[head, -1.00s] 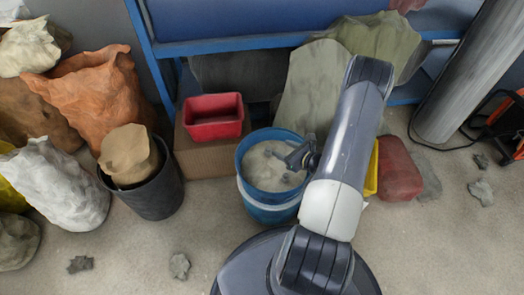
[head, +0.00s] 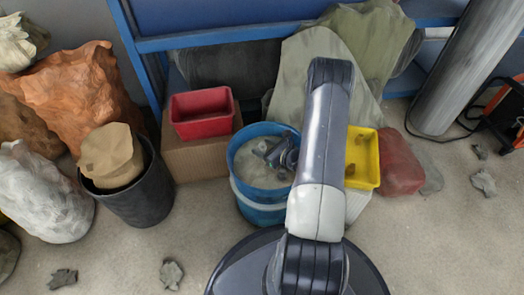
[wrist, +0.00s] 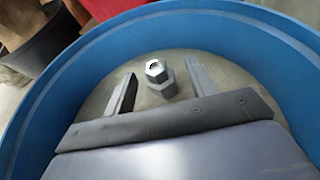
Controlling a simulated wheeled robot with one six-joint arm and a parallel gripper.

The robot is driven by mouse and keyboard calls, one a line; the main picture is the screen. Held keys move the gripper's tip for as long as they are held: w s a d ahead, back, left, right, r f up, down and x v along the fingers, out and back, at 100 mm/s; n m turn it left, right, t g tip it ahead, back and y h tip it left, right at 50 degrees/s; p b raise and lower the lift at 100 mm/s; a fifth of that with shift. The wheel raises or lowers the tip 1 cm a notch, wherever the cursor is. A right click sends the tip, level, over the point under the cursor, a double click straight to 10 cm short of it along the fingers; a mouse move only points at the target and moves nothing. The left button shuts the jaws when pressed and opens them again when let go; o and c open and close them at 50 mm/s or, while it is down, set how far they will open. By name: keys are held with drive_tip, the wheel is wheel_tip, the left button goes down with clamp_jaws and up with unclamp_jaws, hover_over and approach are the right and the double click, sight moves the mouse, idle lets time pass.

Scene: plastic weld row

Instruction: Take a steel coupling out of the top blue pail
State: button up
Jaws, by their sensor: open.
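The top blue pail (head: 256,192) stands in front of my base, on top of what looks like another blue pail (head: 258,213). Its rim (wrist: 85,62) surrounds my gripper in the wrist view. A grey steel coupling (wrist: 158,80) with hexagonal faces stands on the pale surface inside the pail. My gripper (wrist: 160,70) is open inside the pail, with one finger on each side of the coupling and a gap to both. In the head view my gripper (head: 277,156) hangs inside the pail and partly hides its contents.
A yellow bin (head: 372,184) is right of the pail, partly behind my arm. A red bin (head: 203,131) sits on a cardboard box (head: 196,163) to the left. A black bucket (head: 146,203) and sacks (head: 45,190) stand farther left. Rubble (head: 171,274) lies on the floor.

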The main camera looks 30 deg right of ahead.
drive_tip(key=shift+w+a+f, duration=0.2)
drive_tip(key=shift+w+f, duration=0.05)
drive_tip(key=shift+w, duration=0.35)
drive_tip(key=shift+c, duration=0.4)
drive_tip(key=c, duration=1.1)
